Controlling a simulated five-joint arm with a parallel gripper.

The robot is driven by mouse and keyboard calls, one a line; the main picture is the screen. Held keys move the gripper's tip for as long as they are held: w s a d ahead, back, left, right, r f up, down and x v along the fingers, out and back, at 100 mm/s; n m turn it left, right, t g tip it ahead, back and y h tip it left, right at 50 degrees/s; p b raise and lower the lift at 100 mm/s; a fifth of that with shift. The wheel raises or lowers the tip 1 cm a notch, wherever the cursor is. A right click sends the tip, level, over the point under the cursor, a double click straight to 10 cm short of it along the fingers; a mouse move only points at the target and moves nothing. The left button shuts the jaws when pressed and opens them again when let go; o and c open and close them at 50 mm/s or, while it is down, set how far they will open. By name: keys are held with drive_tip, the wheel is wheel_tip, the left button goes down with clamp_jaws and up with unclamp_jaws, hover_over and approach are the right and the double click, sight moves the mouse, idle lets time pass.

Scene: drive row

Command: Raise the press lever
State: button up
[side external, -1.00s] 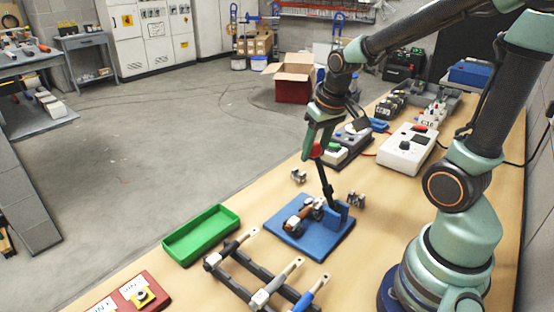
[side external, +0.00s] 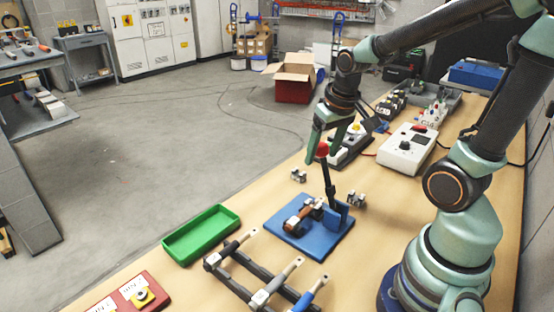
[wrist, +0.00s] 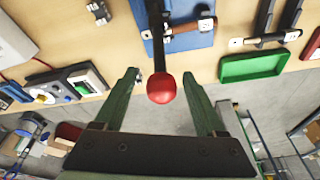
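The press lever (side external: 327,180) is a dark bar with a red knob (side external: 322,150) on its end. It rises steeply, close to upright, from the blue press base (side external: 330,240). My gripper (side external: 322,159) is over the knob from above. In the wrist view the gripper (wrist: 161,77) is open, with its two green fingers apart. The red knob (wrist: 161,88) sits between the fingers, with a visible gap on each side. The lever's lower pivot is partly hidden by the blue bracket in the side view.
A green tray (side external: 202,234) and a dark rack with several handled tools (side external: 262,298) lie in front. A white meter box (side external: 406,149) and a grey box with buttons (side external: 350,150) stand behind. Small metal clips (side external: 298,176) lie beside the press.

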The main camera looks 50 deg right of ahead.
drive_tip(key=shift+r, duration=0.1)
drive_tip(key=shift+r, duration=0.45)
drive_tip(key=v, duration=1.1)
drive_tip(key=shift+s, duration=0.15)
drive_tip(key=shift+r, duration=0.15)
drive_tip(key=c, duration=0.9)
drive_tip(key=w+g, duration=0.1)
drive_tip(key=w, duration=0.1)
drive_tip(key=w+r+g, duration=0.1)
drive_tip(key=w, duration=0.1)
drive_tip(key=w+d+r, duration=0.1)
drive_tip(key=w, duration=0.2)
drive_tip(key=shift+d+r+n+g+y, duration=0.1)
drive_tip(key=shift+r+n+g+y, duration=0.1)
drive_tip(key=shift+n+g+y, duration=0.2)
clamp_jaws()
drive_tip(key=w+f+g, duration=0.2)
drive_tip(key=w+g, duration=0.1)
drive_tip(key=w, duration=0.3)
drive_tip(key=s+f+n, duration=0.1)
drive_tip(key=s+f, duration=0.4)
drive_tip(key=f, duration=0.4)
drive_tip(key=shift+s+f+y, duration=0.35)
drive_tip(key=shift+f+y, duration=0.05)
